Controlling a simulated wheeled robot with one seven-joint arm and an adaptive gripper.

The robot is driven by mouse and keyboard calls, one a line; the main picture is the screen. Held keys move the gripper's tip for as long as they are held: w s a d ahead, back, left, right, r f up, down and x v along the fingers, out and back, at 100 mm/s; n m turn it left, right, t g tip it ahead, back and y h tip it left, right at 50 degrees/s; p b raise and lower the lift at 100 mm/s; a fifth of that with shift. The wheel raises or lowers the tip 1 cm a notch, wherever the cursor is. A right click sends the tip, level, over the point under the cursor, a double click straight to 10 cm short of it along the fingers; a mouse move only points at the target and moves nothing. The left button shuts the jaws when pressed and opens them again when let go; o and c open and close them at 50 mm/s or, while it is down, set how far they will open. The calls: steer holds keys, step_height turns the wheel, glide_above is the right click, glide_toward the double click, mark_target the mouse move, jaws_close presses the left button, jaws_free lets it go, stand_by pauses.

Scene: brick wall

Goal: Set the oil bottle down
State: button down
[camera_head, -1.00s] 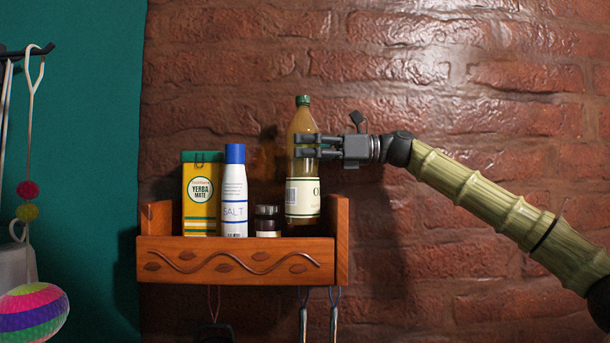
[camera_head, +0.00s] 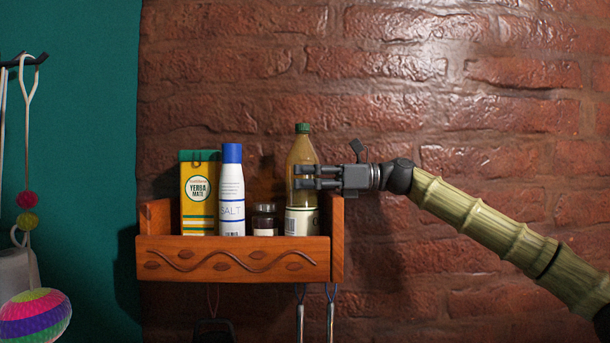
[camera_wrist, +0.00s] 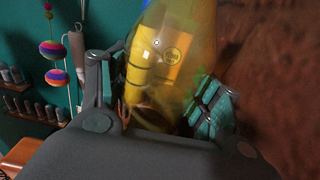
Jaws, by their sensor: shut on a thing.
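The oil bottle (camera_head: 301,155) is a clear bottle of yellow oil with a green cap and a pale label. It stands upright at the right end of the wooden wall shelf (camera_head: 233,261), its lower part behind the shelf's front board. Its base is hidden, so I cannot tell whether it touches the shelf floor. My gripper (camera_head: 305,177) comes from the right and is shut around the bottle's middle. In the wrist view the bottle (camera_wrist: 180,45) fills the space between my fingers (camera_wrist: 160,100).
A yerba mate box (camera_head: 200,190), a salt bottle (camera_head: 231,190) and a small dark jar (camera_head: 265,220) stand left of the oil bottle on the shelf. The shelf's right end wall (camera_head: 337,235) is close by. Utensils hang below. A colourful ball (camera_head: 35,316) hangs at left.

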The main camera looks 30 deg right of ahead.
steer(key=shift+s+a+r, duration=0.1)
steer(key=shift+s+r, duration=0.1)
steer(key=shift+s, duration=0.1)
steer(key=shift+f, duration=0.15)
steer(key=shift+c, duration=1.7)
jaws_free()
steer(key=b+v, duration=0.4)
steer(key=v, duration=0.8)
